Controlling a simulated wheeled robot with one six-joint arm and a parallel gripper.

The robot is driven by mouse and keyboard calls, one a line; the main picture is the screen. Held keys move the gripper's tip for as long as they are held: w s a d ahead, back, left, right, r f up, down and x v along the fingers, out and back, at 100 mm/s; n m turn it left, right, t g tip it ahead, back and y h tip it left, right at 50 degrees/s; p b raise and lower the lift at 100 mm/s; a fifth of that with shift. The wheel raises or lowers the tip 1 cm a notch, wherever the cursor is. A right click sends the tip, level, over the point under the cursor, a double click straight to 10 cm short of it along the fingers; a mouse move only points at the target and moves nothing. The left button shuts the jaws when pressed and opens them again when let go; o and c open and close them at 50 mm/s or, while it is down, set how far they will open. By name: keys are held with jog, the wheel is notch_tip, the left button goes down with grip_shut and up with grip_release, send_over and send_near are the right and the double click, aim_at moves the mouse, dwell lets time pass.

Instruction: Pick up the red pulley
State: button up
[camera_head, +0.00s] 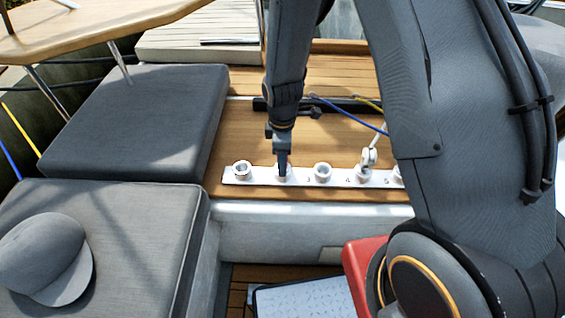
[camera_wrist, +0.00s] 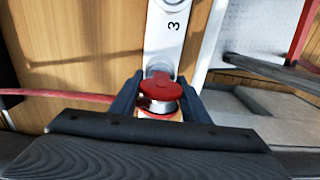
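The red pulley (camera_wrist: 160,90) sits at the white numbered strip (camera_wrist: 152,45) in the wrist view, with a red line (camera_wrist: 70,96) running off to the left. My gripper (camera_wrist: 160,80) has one finger on each side of the pulley, apparently with small gaps, so it looks open around it. In the head view my gripper (camera_head: 283,165) points down at the strip (camera_head: 303,177), over its second position from the left. The pulley is hidden behind the gripper there.
Round sockets (camera_head: 323,172) stand along the strip beside my gripper. A white pulley (camera_head: 369,157) with a pale line stands further right. Blue (camera_head: 350,117) and yellow lines lie behind. Grey cushions (camera_head: 135,120) and a grey cap (camera_head: 45,258) are at left.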

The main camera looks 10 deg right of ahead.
jog(key=c, duration=0.8)
jog(key=shift+r, duration=0.15)
